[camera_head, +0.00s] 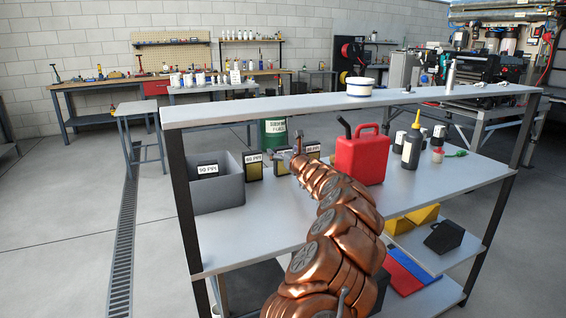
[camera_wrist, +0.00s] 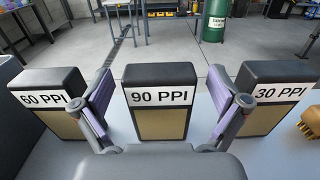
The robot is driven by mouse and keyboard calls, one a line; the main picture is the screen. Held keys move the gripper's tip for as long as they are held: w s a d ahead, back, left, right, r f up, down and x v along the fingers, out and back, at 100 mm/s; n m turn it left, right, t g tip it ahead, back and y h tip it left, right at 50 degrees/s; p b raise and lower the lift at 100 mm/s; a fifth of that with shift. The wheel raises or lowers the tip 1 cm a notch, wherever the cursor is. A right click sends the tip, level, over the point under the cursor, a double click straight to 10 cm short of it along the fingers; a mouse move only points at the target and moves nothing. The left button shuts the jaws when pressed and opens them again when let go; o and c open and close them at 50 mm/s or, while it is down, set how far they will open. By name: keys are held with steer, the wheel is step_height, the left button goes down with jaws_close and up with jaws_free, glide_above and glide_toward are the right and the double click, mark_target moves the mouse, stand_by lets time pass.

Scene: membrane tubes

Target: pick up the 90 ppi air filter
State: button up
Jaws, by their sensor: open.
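The 90 PPI air filter (camera_wrist: 160,108) stands upright in the middle of the wrist view, a dark block with a white label and a tan lower face. My gripper (camera_wrist: 162,98) is open, with one purple-padded finger to the left of this filter and one to the right. The filter lies between or just beyond the fingertips; I see no clear contact. In the head view my copper-coloured arm reaches over the middle shelf, and the gripper end (camera_head: 297,157) hides most of the filter there.
The 60 PPI filter (camera_wrist: 50,105) stands close on the left and the 30 PPI filter (camera_wrist: 275,98) on the right. A grey bin (camera_head: 218,190) holds a 10 PPI filter (camera_head: 208,169). A red fuel can (camera_head: 362,158) stands right of my arm. The upper shelf (camera_head: 290,105) overhangs.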

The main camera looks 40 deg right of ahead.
steer(key=shift+w, duration=0.15)
steer(key=c, duration=1.3)
steer(key=shift+o, duration=0.2)
